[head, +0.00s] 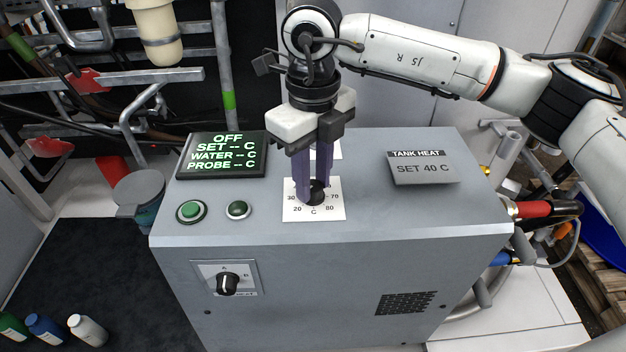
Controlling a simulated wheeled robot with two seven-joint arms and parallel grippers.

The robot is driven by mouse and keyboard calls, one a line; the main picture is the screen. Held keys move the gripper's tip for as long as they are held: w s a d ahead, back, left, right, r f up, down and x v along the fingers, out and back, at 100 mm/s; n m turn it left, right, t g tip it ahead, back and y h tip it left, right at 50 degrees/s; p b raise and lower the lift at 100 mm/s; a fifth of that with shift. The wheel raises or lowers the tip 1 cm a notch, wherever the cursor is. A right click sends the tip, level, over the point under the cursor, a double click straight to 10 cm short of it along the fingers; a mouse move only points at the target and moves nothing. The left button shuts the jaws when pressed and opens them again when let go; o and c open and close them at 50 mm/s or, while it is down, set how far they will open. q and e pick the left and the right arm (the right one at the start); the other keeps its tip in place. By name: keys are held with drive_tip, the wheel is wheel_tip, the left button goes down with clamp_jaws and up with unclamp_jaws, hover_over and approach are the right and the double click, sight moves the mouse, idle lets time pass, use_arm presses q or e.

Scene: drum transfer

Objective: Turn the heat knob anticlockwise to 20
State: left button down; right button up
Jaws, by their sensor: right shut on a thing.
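The heat knob (317,186) is a small black knob on a white dial plate (330,212) on top of the grey tank heat box (400,222). The plate shows 20, 30, 70 and 80 with a C at the front; its far part is hidden behind my gripper. My right gripper (314,190) comes down from above with its purple fingers shut on the knob. The knob's pointer is too covered to read. A display (223,156) on the box reads OFF, SET -- C, WATER -- C, PROBE -- C. My left gripper does not show.
Two green buttons (191,211) (238,209) sit left of the dial. A sign (422,168) reads TANK HEAT, SET 40 C. A black selector knob (228,284) is on the front face. Pipes stand behind; several bottles (87,329) stand at lower left.

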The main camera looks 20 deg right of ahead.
sight(313, 186)
drive_tip(key=shift+n, duration=0.4)
drive_tip(key=o, duration=1.1)
drive_tip(key=shift+c, duration=0.2)
wheel_tip(313, 186, up, 10)
drive_tip(key=shift+r, duration=0.2)
